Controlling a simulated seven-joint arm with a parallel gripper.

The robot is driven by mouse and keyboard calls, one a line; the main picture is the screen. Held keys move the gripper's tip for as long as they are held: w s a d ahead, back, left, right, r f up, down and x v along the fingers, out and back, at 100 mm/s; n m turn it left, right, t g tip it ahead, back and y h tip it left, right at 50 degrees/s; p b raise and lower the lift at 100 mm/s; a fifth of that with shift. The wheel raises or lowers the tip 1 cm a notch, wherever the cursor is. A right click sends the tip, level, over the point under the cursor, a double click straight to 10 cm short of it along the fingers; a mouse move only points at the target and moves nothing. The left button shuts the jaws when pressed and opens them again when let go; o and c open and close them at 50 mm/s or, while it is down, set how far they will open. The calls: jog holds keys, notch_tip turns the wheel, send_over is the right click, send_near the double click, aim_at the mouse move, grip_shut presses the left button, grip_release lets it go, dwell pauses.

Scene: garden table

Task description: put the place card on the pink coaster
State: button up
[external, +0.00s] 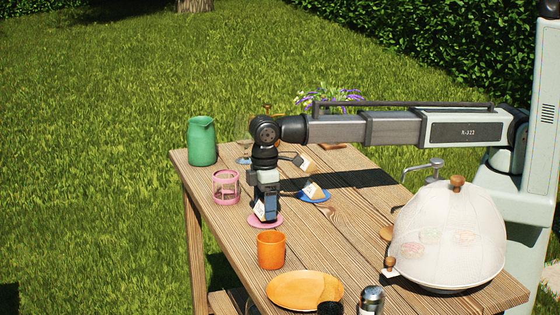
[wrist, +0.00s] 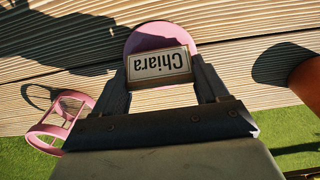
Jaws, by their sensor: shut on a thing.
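My gripper (wrist: 160,82) is shut on a place card (wrist: 159,65) that reads "Chiara", held between its two fingers. The card also shows in the external view (external: 260,211), partly hidden by the gripper. The pink coaster (wrist: 150,37) is a round disc on the table. In the wrist view the card covers part of it. In the external view my gripper is directly above the coaster (external: 275,221), close to it. I cannot tell whether the card touches the coaster.
A pink lantern-like holder (external: 226,187) and a green jug (external: 202,141) stand behind at the left. An orange cup (external: 271,250) is close in front of the coaster. Another card (external: 313,190) stands on a blue coaster (external: 318,199). A mesh dome (external: 440,240) stands at the right.

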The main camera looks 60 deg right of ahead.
jog(key=shift+f, duration=0.5)
jog(key=o, duration=1)
jog(key=shift+f, duration=0.1)
jog(key=shift+o, duration=0.2)
notch_tip(320, 180, up, 12)
